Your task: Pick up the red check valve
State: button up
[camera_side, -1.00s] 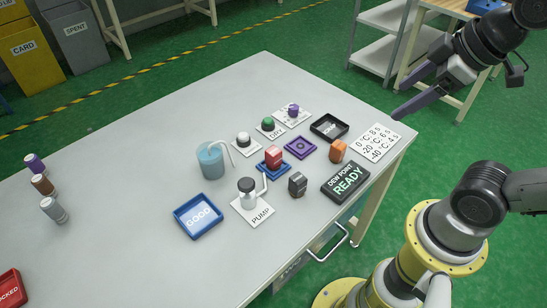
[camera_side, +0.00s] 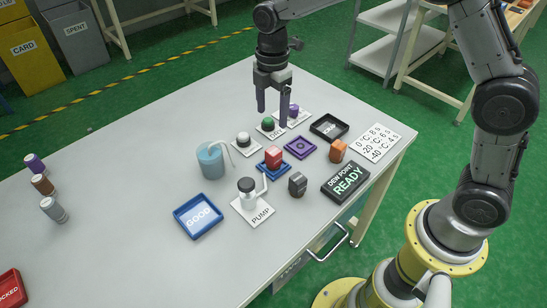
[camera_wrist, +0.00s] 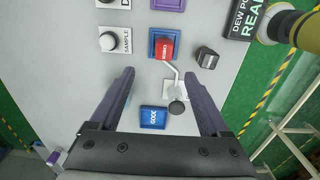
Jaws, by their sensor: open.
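The red check valve (camera_side: 274,157) is a small red block standing on a blue square tray (camera_side: 263,171) near the middle of the table. In the wrist view the red check valve (camera_wrist: 165,47) shows a printed label on its face, and the blue tray (camera_wrist: 152,36) rims it. My gripper (camera_side: 272,115) is open and empty, fingers pointing down, above the table and behind the valve in the side view. In the wrist view my gripper (camera_wrist: 159,72) has its fingers wide apart, with the valve beyond the tips, between their lines.
Close around the valve are a black block (camera_side: 297,184), a purple tray (camera_side: 313,147), the pump (camera_side: 247,194) with its bent pipe, and a blue cup (camera_side: 210,162). An orange block (camera_side: 338,151) and READY sign (camera_side: 346,182) stand right.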

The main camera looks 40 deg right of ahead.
aim_at(274, 150)
notch_tip(274, 150, down, 9)
jog(key=shift+s+a+f, duration=0.1)
jog(key=shift+s, duration=0.05)
jog(key=shift+s+f, duration=0.2)
jog(key=shift+f, duration=2.35)
grip_shut()
